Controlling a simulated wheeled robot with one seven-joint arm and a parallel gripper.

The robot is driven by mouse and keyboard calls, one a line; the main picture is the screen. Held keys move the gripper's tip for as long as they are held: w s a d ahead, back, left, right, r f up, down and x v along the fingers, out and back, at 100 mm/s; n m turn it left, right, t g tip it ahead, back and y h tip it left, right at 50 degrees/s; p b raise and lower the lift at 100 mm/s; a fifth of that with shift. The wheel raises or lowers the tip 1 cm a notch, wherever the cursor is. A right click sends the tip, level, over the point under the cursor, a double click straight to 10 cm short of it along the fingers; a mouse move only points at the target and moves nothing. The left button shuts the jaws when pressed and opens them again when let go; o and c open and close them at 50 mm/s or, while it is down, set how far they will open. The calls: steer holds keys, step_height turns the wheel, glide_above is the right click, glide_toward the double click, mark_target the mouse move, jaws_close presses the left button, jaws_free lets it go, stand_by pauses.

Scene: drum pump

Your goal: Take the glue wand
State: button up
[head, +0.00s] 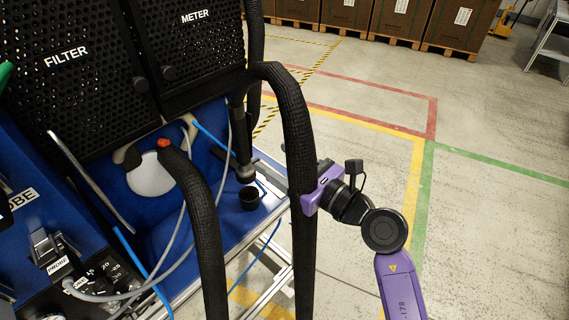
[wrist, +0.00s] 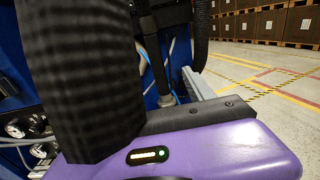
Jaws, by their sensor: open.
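The glue wand looks to be the dark grey rod (head: 239,135) standing upright at the right side of the blue machine, with a thick black ribbed hose (head: 299,140) arching from its top and hanging down. In the wrist view the rod (wrist: 158,68) stands beyond my gripper, apart from it. My purple gripper (head: 319,191) is right of the rod, level with the hanging hose, which hides its front in the head view. A hose (wrist: 85,75) fills the left of the wrist view, close to my gripper. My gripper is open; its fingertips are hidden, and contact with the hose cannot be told.
A black cup (head: 250,197) is beside the rod's foot. Another thick hose (head: 203,220) hangs at the machine's front, with thin blue and grey cables. Black perforated FILTER (head: 75,95) and METER (head: 198,45) panels stand above. The floor (head: 490,220) to the right is clear.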

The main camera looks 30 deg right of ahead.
mark_target(246, 139)
steer(key=x, duration=0.8)
steer(key=shift+w+r, duration=0.15)
steer(key=shift+x, duration=1.1)
steer(key=c, duration=1)
steer(key=shift+o, duration=0.2)
steer(key=shift+p, duration=0.3)
